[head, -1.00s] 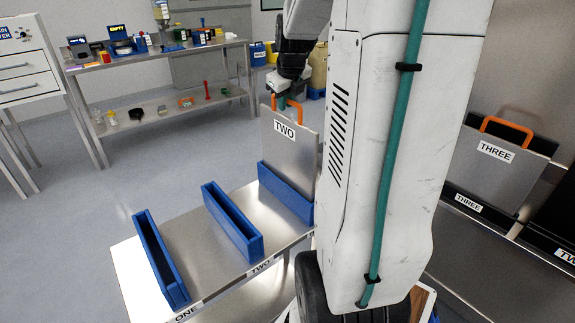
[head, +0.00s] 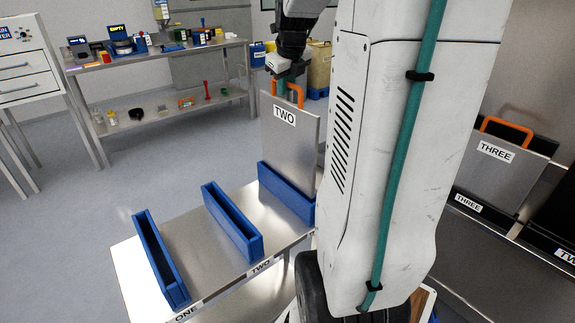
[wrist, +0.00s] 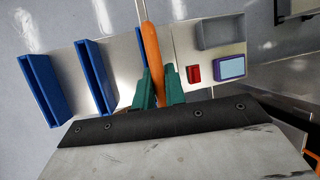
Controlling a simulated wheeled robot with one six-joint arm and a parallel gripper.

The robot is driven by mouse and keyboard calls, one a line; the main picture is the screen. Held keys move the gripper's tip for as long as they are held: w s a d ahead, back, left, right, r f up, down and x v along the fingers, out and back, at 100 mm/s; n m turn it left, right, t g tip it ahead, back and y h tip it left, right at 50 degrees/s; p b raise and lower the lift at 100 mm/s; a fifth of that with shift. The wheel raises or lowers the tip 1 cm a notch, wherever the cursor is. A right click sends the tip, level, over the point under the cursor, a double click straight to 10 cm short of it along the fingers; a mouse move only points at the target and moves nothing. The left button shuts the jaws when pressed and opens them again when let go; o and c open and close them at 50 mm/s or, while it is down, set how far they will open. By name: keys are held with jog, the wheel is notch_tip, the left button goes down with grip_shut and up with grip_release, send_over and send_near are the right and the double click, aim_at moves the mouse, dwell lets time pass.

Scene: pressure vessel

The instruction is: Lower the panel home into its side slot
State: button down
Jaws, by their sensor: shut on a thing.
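My gripper (head: 286,80) is shut on the orange handle (head: 296,94) of a grey panel labelled TWO (head: 290,140). In the wrist view its green fingers (wrist: 158,90) close on the handle, with the panel's dark top strip (wrist: 170,120) below. The panel hangs upright at the rightmost blue slot (head: 285,197). Its lower edge is hidden by that slot, so I cannot tell whether it is inside or behind it. The middle slot (head: 233,225), above the TWO label, and the left slot (head: 160,262), above the ONE label, are empty.
A panel labelled THREE (head: 487,175) stands in a rack at the right. My white arm column covers the rack bench's right end. A shelf table (head: 160,62) with small items stands at the back. In the wrist view a red object (wrist: 193,70) and a screened device (wrist: 230,67) lie right of the handle.

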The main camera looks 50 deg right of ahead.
jog(key=shift+r, duration=1.4)
jog(key=shift+s, duration=0.1)
